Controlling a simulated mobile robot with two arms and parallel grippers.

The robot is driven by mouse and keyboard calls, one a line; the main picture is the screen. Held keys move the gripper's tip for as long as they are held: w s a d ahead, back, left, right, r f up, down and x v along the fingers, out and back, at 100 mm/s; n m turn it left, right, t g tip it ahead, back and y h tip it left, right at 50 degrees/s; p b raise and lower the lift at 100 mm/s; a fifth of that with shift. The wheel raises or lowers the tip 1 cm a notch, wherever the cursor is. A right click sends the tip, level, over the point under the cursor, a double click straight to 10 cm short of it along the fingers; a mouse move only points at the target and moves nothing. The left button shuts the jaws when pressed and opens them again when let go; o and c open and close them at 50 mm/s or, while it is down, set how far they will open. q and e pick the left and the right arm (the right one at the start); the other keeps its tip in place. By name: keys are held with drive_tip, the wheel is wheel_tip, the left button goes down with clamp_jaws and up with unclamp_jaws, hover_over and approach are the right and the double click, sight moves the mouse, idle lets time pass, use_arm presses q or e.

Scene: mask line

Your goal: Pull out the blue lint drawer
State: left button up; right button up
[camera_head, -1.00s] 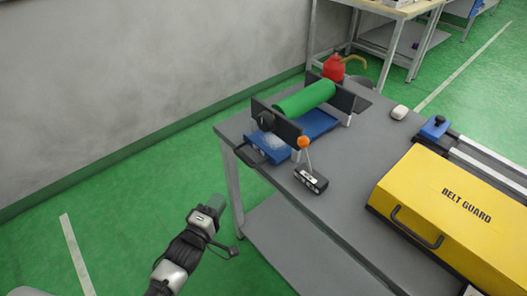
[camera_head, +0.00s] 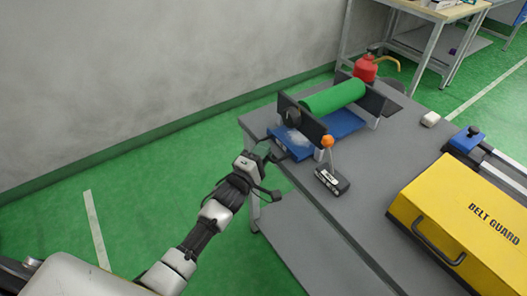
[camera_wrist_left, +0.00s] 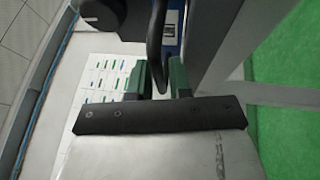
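The blue lint drawer (camera_head: 292,140) sits under the green roller (camera_head: 333,96) at the near left corner of the grey table. Pale lint lies in its near end. Its dark handle faces my left arm and is mostly hidden by the gripper in the head view. My left gripper (camera_head: 268,155) is at the handle, off the table's edge. In the left wrist view, the green finger pads (camera_wrist_left: 158,80) are apart, with the black handle (camera_wrist_left: 156,45) reaching between them. A bit of blue drawer front (camera_wrist_left: 172,30) shows behind it. My right gripper is not in view.
A black switch box (camera_head: 332,182) with an orange-knobbed lever stands right of the drawer. The yellow belt guard (camera_head: 465,220) lies farther right on the table. A red can (camera_head: 365,69) is behind the roller. Green floor left of the table is clear.

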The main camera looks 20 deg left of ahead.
use_arm(q)
clamp_jaws()
drive_tip(key=s+a+p, duration=0.7)
drive_tip(key=s+a, duration=0.5)
drive_tip(key=s, duration=0.3)
drive_tip(key=shift+s, duration=0.15)
unclamp_jaws()
